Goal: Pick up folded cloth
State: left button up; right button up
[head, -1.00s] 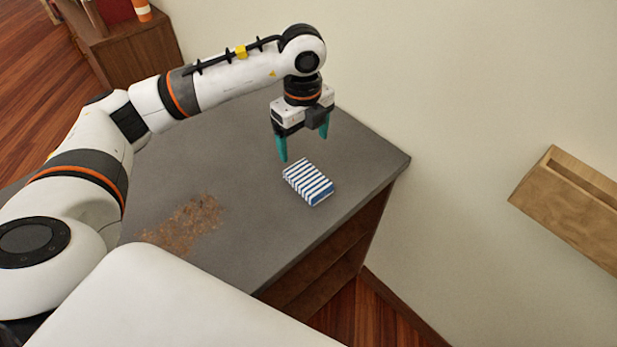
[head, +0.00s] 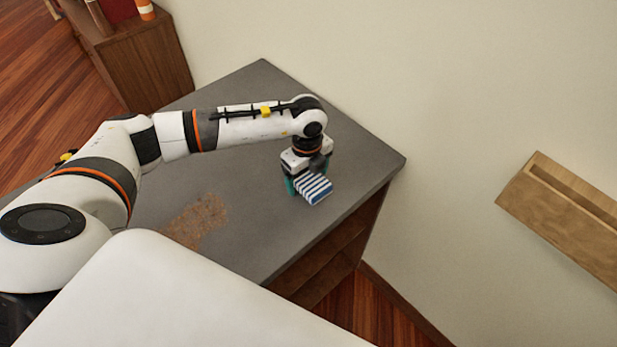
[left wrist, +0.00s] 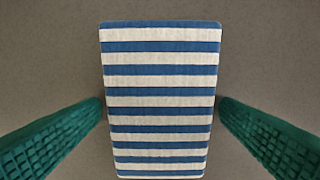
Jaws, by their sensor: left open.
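The folded cloth (head: 315,190), blue and white striped, lies on the grey top of a cabinet (head: 255,235), near its front right edge. In the left wrist view the cloth (left wrist: 160,100) fills the middle of the picture. My left gripper (head: 306,186) is low over the cloth and open. Its teal fingers stand on either side of the cloth, with a small gap showing on each side in the left wrist view (left wrist: 160,112). The gripper body hides the far part of the cloth in the head view. My right gripper is not in view.
A brown crumbly patch (head: 197,222) lies on the cabinet top to the left of the cloth. A wooden wall shelf (head: 560,215) is on the right. A brown cabinet (head: 140,65) stands at the back left. The back of the grey top is clear.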

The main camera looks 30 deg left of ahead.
aim_at(308, 177)
pick_arm(q)
jog(key=shift+c, duration=0.5)
jog(key=c, duration=1)
jog(key=shift+o, duration=0.2)
jog(key=shift+r, duration=0.3)
notch_tip(308, 177, up, 9)
jog(key=b, duration=0.3)
jog(key=shift+f, duration=0.2)
jog(key=shift+r, duration=0.45)
